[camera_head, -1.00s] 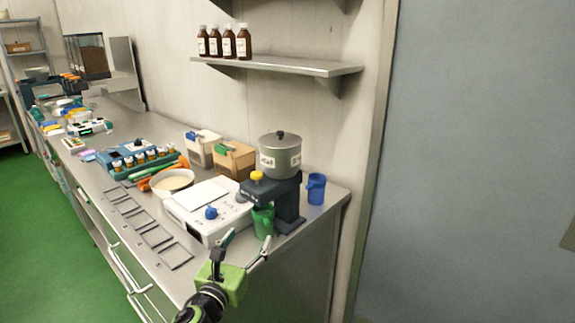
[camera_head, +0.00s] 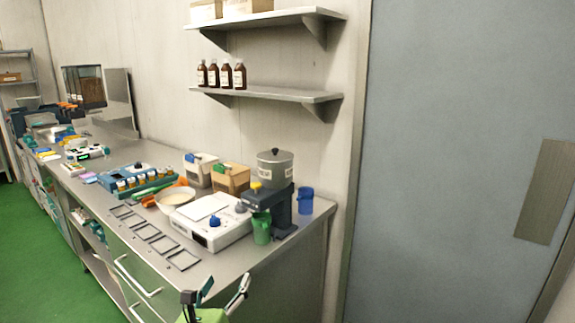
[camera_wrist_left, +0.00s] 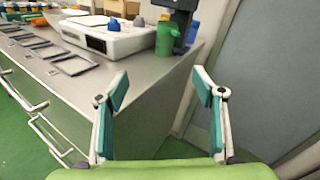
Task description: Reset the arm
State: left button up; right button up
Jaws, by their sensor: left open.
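My left gripper (camera_head: 222,291) shows at the bottom of the head view, in front of the counter's near end. Its two teal-padded fingers are spread and nothing is between them. In the left wrist view the open fingers (camera_wrist_left: 160,95) stand apart, with the counter edge and floor behind them. The green cup (camera_head: 261,228) stands under the dark dispenser (camera_head: 283,210), which has a grey lidded kettle (camera_head: 275,168) on top. The gripper is apart from all of these. My right gripper is not in view.
The steel counter (camera_head: 225,268) carries a white scale-like device (camera_head: 212,236), a bowl (camera_head: 175,196), a blue cup (camera_head: 305,201) and several flat grey frames (camera_head: 148,231). Drawer handles (camera_head: 138,278) stick out at the front. Shelves hang above. The floor (camera_head: 40,255) is clear at the left.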

pick_arm(q)
jog(key=s+a+f+n+g+y, duration=0.2)
jog(key=s+f+n+g, duration=0.1)
jog(key=s+f+n, duration=0.6)
jog(key=s+a+f+n+g+y, duration=0.2)
jog(key=s+a+f+n+g, duration=0.15)
jog(key=s+n, duration=0.55)
jog(key=s+f+n+g+h, duration=0.1)
jog(key=s+f+n+g, duration=0.25)
jog(key=s+n, duration=0.55)
jog(key=s+f+n+g, duration=0.35)
jog(key=s+n, duration=0.25)
jog(key=s, duration=0.6)
notch_tip(320, 180, down, 26)
jog(key=s+g, duration=0.2)
jog(key=s+a+f, duration=0.3)
jog(key=s+f, duration=1.3)
jog(key=shift+s+g, duration=0.35)
jog(key=shift+s, duration=0.05)
